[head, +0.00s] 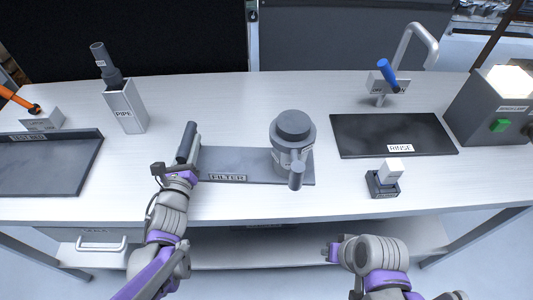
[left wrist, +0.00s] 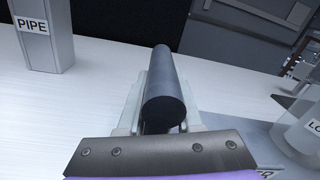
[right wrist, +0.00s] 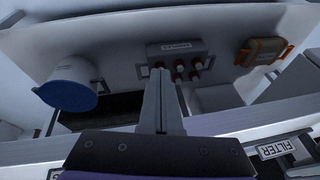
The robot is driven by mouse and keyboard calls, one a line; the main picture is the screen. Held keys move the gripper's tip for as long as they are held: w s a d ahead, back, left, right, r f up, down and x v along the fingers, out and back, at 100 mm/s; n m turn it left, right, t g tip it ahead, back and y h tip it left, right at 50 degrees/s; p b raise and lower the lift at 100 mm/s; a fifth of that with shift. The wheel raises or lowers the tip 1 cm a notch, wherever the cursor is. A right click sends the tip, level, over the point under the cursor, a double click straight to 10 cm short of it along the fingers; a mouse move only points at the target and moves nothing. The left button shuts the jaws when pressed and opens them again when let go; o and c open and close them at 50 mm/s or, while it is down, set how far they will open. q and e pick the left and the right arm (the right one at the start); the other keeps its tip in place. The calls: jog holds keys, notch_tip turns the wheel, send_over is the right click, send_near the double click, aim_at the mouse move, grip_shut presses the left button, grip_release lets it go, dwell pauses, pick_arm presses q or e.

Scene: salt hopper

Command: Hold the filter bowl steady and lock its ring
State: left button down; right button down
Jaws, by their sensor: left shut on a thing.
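The filter bowl (head: 289,160) stands on the right part of the dark mat labelled FILTER (head: 235,166). It has a wide dark grey top (head: 293,125) and a dark handle (head: 297,175) toward the front. Its clear side, partly cut off, shows in the left wrist view (left wrist: 306,128). My left gripper (head: 190,165) is shut on a dark grey cylindrical bar (left wrist: 164,92) at the mat's left end, apart from the bowl. My right gripper (head: 333,252) is empty and looks shut, in front of the table's front edge and away from the bowl.
A PIPE holder (head: 125,106) stands back left, a dark tray (head: 50,170) far left. The RINSE mat (head: 395,135), tap (head: 415,45) and small white-topped block (head: 389,172) are right. Below, the right wrist view shows a blue-topped container (right wrist: 68,88) and orange-handled box (right wrist: 262,52).

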jog(key=w+d+r+m+t+y, duration=0.1)
jog(key=w+r+m+t+y, duration=0.2)
jog(key=r+y, duration=0.55)
jog(key=w+d+r+m+t+y, duration=0.15)
jog(key=w+r+y, duration=0.35)
jog(key=r, duration=0.7)
jog(key=a, duration=0.6)
jog(key=shift+w+a+f+y, duration=0.15)
jog(key=shift+w+f+y, duration=0.05)
jog(key=shift+w+y, duration=0.2)
jog(key=shift+t, duration=0.25)
jog(key=shift+a, duration=0.15)
jog(key=shift+a, duration=1.2)
